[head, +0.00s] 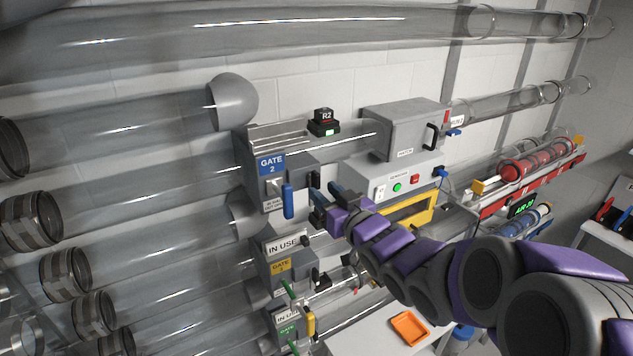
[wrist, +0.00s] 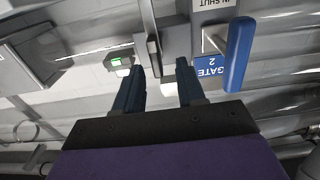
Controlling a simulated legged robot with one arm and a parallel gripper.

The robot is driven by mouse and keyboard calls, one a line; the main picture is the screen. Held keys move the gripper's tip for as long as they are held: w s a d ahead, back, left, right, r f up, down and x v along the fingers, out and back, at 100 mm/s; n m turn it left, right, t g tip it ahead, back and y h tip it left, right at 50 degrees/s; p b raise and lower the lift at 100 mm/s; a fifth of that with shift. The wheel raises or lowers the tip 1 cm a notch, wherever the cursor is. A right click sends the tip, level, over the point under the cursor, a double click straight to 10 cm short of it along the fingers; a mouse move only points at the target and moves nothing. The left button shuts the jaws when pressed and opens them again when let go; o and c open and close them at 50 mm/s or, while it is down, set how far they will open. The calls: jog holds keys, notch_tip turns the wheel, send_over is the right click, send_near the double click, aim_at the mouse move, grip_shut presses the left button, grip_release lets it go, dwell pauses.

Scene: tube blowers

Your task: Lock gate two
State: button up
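Gate two is a grey box with a blue "GATE 2" label (head: 271,165) on the tube in the head view. A blue handle (head: 288,200) hangs upright on its front. In the wrist view the scene is upside down, with the blue handle (wrist: 238,55) and label (wrist: 210,68) right of my fingers. My gripper (head: 325,197) is just right of the gate box, apart from the blue handle. Its two dark blue fingers (wrist: 157,72) are spread and hold nothing visible. A narrow grey upright part (wrist: 152,50) shows between the fingertips; whether they touch it is unclear.
A black "R2" unit (head: 324,122) with a green light sits above the tube. A grey control box (head: 393,185) with buttons is right of the gate. Gate 2's yellow-labelled neighbour (head: 281,266) and a green-labelled gate (head: 287,331) are below. An orange tray (head: 410,327) lies lower right.

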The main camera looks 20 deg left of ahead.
aim_at(319, 184)
jog(key=x, duration=0.2)
jog(key=shift+w+a, duration=0.15)
jog(key=shift+w, duration=0.1)
jog(key=shift+w+a+r+p, duration=0.15)
jog(key=shift+w+p, duration=0.15)
jog(key=shift+w, duration=0.35)
jog(key=shift+a, duration=0.6)
jog(key=c, duration=0.3)
jog(key=shift+d, duration=0.2)
grip_shut()
